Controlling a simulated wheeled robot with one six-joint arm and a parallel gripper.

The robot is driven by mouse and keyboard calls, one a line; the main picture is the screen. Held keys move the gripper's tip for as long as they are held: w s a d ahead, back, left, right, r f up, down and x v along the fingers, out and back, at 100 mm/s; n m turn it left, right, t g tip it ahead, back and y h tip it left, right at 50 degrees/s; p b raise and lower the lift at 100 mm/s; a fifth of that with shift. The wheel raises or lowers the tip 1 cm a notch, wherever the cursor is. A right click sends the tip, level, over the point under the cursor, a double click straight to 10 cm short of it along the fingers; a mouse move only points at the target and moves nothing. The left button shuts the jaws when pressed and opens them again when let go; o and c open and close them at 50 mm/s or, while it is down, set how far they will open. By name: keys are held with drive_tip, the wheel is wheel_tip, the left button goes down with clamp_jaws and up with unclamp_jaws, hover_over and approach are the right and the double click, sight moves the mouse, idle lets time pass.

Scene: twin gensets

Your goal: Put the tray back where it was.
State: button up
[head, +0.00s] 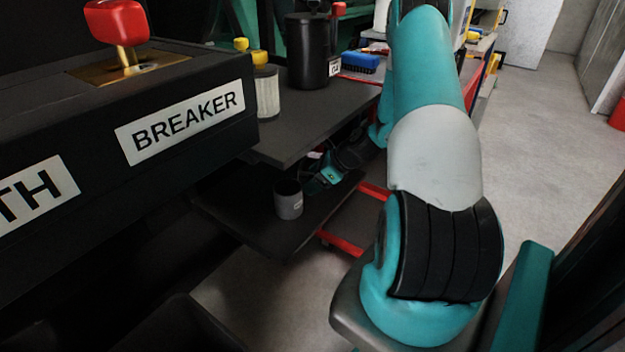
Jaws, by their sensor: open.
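My gripper (322,178) shows small and partly shaded between the upper and lower dark shelves, with teal parts near its end. It is open, at the right of a grey cup (288,199). A gap shows between them. The cup stands upright on a dark flat board (262,232) at the lower level, which could be a shelf or the tray; I cannot tell which. A dark shape with raised edges (180,325) lies in shadow at the bottom left, and its kind is unclear.
A black housing labelled BREAKER (187,122) with a red handle (117,22) fills the left. The upper shelf (310,125) bears a yellow-topped filter (266,92) and black canister (307,52). Red rails (342,243) run below. Open floor (545,150) lies right.

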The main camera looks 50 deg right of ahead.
drive_tip(key=shift+r, duration=0.1)
drive_tip(key=shift+s+d+r, duration=0.1)
drive_tip(key=shift+s+r, duration=0.1)
drive_tip(key=shift+r, duration=0.1)
drive_tip(key=p+v, duration=0.2)
drive_tip(key=v, duration=0.4)
drive_tip(key=shift+s+d+r, duration=0.1)
drive_tip(key=shift+s+r, duration=0.15)
